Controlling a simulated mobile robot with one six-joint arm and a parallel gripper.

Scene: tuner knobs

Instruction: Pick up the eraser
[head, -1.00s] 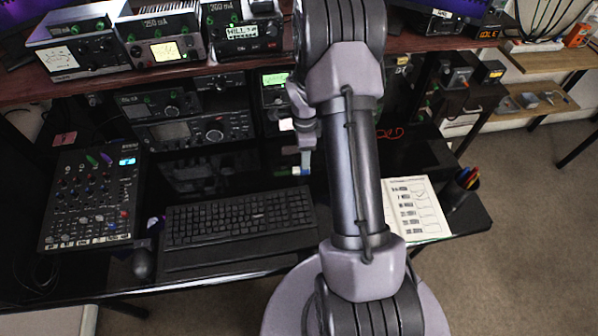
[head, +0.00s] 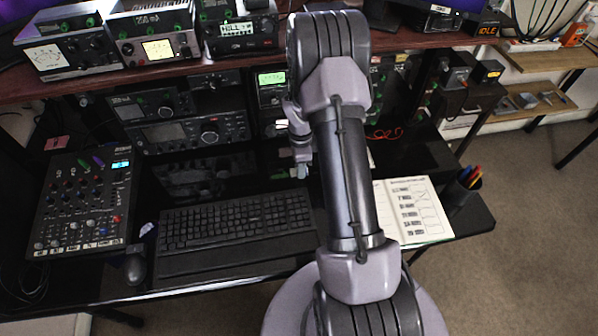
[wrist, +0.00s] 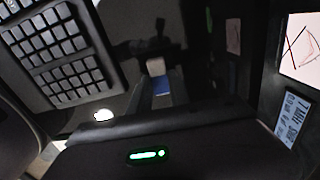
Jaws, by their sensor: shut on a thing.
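The eraser (wrist: 158,70), white at one end and blue at the other, shows in the middle of the wrist view at my fingertips. My gripper (wrist: 163,95) is shut on it. In the head view my gripper (head: 302,172) points down over the dark desk, behind the right end of the keyboard. The eraser cannot be made out clearly there. How far it is above the desk is hard to tell.
The keyboard (head: 238,222) lies left of my gripper, with a mouse (head: 136,268) and mixer (head: 85,200) further left. An open notebook (head: 412,210) and pen cup (head: 464,188) are at right. Radios (head: 190,130) stand behind under the shelf.

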